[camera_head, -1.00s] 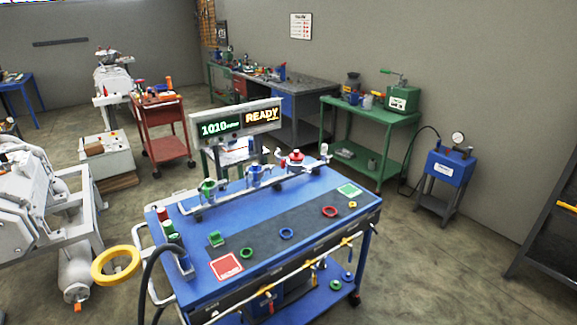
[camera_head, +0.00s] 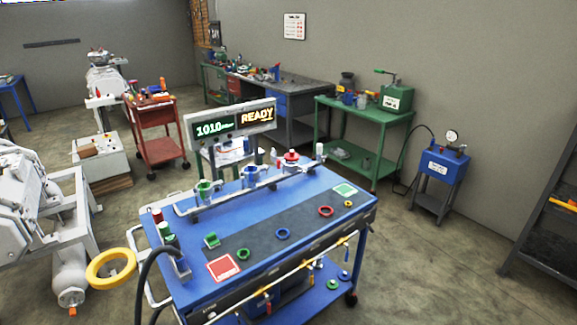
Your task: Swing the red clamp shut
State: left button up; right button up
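A red clamp piece (camera_head: 291,157) sits on the rail (camera_head: 240,185) at the back of the blue cart (camera_head: 200,281), at the right end of a row of coloured fittings. It is too small to tell whether the clamp is open or shut. A blue fitting (camera_head: 250,176) and a green fitting (camera_head: 205,190) stand left of it on the same rail. A red ring (camera_head: 325,211) lies on the cart's dark mat. Neither of my grippers shows in the head view.
Blue (camera_head: 283,233) and green (camera_head: 242,254) rings lie on the mat. A display reading READY (camera_head: 257,117) stands behind the rail. A yellow ring (camera_head: 111,268) and a dark hose (camera_head: 150,262) are at the cart's left.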

aim_at(290, 168)
jog(key=i+l+z, duration=0.1)
jog(key=z, duration=0.7)
jog(key=i+z, duration=0.15)
jog(key=z, duration=0.25)
jog(key=i+z, duration=0.25)
jog(key=i, duration=0.5)
jog(key=i+z, duration=0.3)
jog(key=i, duration=0.5)
jog(key=i+u, duration=0.1)
jog(key=i, duration=0.7)
jog(key=i+l+u, duration=0.1)
jog(key=i, duration=0.7)
jog(key=i+j+u, duration=0.1)
jog(key=i+u, duration=0.75)
jog(key=i+l+u, duration=0.15)
jog(key=u, duration=0.25)
jog(key=i+j+u, duration=0.15)
jog(key=i+u, duration=0.6)
jog(key=i+l+u, duration=0.1)
jog(key=i+u, duration=0.3)
jog(key=i, duration=0.15)
jog(key=i+z, duration=0.2)
jog(key=i, duration=1.35)
